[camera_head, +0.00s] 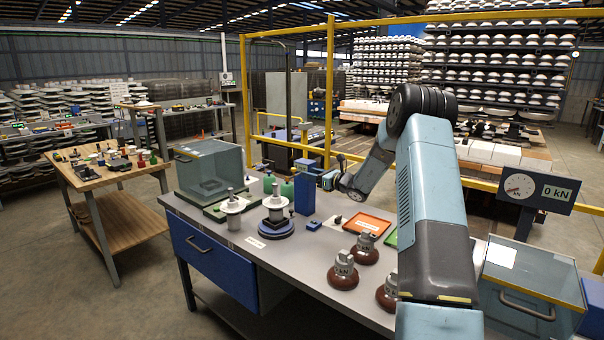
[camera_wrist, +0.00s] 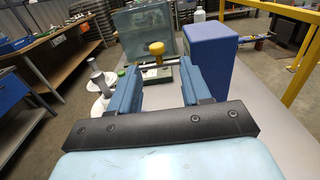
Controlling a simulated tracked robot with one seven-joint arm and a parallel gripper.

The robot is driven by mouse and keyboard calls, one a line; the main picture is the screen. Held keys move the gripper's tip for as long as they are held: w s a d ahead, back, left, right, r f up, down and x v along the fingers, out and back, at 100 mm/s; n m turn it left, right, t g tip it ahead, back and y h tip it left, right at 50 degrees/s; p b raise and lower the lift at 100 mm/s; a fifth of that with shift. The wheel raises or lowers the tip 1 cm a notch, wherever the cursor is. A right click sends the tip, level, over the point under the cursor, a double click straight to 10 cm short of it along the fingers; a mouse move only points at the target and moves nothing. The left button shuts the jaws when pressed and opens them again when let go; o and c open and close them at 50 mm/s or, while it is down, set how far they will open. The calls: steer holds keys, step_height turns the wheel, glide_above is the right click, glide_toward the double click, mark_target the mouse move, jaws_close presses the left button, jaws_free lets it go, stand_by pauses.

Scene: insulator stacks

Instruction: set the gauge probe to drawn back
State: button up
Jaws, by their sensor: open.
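In the wrist view a yellow knob (camera_wrist: 156,48) stands upright beside a thin grey rod (camera_wrist: 146,63) above a small dark green base (camera_wrist: 155,76). These look like the gauge and its probe, but I cannot tell how far the probe is out. My gripper (camera_wrist: 160,68) is open, with one blue finger on each side of the knob in the picture. The knob appears beyond the fingertips, and no contact shows. In the head view my gripper (camera_head: 322,178) is over the bench, near the upright blue block (camera_head: 305,194); the knob cannot be made out there.
The blue block (camera_wrist: 208,58) stands close right of my fingers in the wrist view. An orange tray (camera_head: 367,223) lies near my arm.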

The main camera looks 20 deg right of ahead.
steer(key=v, duration=0.4)
steer(key=shift+s+d, duration=0.15)
steer(key=shift+s, duration=0.15)
steer(key=s+a+r+n+g, duration=0.55)
steer(key=s+a+n, duration=0.3)
steer(key=s, duration=0.25)
steer(key=s+a+r+n+g, duration=0.4)
steer(key=s+a+r+n, duration=0.3)
steer(key=s+a, duration=0.4)
steer(key=s+d+n+h, duration=0.2)
steer(key=s+n+h, duration=0.1)
steer(key=s, duration=0.8)
steer(key=s+d+r+n+h, duration=0.1)
steer(key=s+n+h, duration=0.3)
steer(key=s, duration=0.7)
steer(key=s+d+r+n+h, duration=0.1)
steer(key=s+d+n+h, duration=0.2)
steer(key=s+n, duration=0.3)
steer(key=s, duration=0.5)
steer(key=shift+s+d+h, duration=0.25)
steer(key=shift+s+h, duration=0.05)
steer(key=shift+s, duration=0.05)
